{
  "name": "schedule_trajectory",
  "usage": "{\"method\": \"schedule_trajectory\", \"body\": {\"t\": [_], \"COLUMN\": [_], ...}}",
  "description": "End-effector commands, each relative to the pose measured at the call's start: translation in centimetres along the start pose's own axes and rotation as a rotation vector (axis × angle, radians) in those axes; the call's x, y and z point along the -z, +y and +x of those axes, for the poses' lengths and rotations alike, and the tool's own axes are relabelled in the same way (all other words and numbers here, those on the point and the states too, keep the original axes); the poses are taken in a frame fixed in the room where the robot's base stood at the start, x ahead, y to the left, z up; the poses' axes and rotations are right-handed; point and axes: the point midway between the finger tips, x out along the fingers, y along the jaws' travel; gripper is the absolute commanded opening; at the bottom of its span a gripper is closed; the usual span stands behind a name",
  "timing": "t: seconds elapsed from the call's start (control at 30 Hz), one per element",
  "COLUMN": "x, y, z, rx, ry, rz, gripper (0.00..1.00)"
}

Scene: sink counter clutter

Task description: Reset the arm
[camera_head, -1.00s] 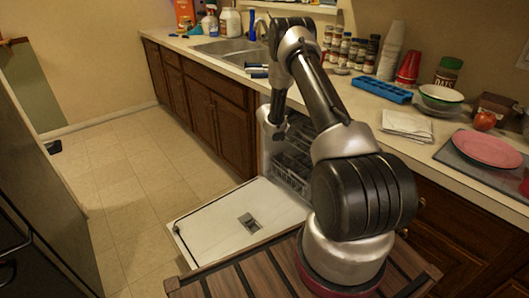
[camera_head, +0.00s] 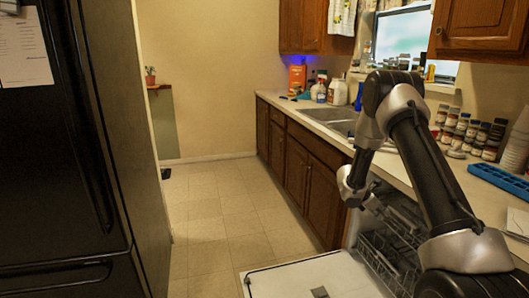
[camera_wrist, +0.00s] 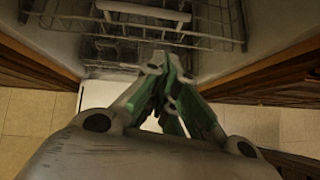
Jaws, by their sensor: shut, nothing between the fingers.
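My arm reaches over the open dishwasher at the right in the head view, bent at its elbow, with my gripper (camera_head: 352,192) hanging at its end in front of the counter. In the wrist view my gripper (camera_wrist: 170,78) has its green-sided fingers together at the tips, with nothing between them. The open dishwasher (camera_head: 310,278) has its door lowered flat, and its wire rack (camera_head: 388,250) shows behind and beside my arm. The rack also shows in the wrist view (camera_wrist: 150,22), beyond the fingertips.
A black fridge (camera_head: 60,150) stands at the left. The tiled floor (camera_head: 215,215) between it and the cabinets is clear. The counter holds a sink (camera_head: 330,116), an orange box (camera_head: 297,78), bottles, spice jars (camera_head: 470,133) and a blue tray (camera_head: 500,179).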

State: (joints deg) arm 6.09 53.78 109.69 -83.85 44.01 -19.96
Motion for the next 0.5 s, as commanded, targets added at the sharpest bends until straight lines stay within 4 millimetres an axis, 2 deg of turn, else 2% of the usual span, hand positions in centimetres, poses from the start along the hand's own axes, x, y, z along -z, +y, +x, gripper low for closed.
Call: {"method": "schedule_trajectory", "body": {"t": [0.1, 0.17, 0.2, 0.37, 0.5], "x": [0.1, -1.0, -2.0, -5.3, -7.8], "y": [-4.9, -7.4, -8.8, -13.6, -17.8], "z": [0.5, -0.6, -1.7, -6.9, -12.5], "rx": [0.132, 0.202, 0.241, 0.359, 0.443], "ry": [0.009, 0.011, 0.012, 0.029, 0.069], "rz": [0.136, 0.245, 0.320, 0.586, 0.825], "gripper": [0.00, 0.00, 0.00, 0.00, 0.00]}}
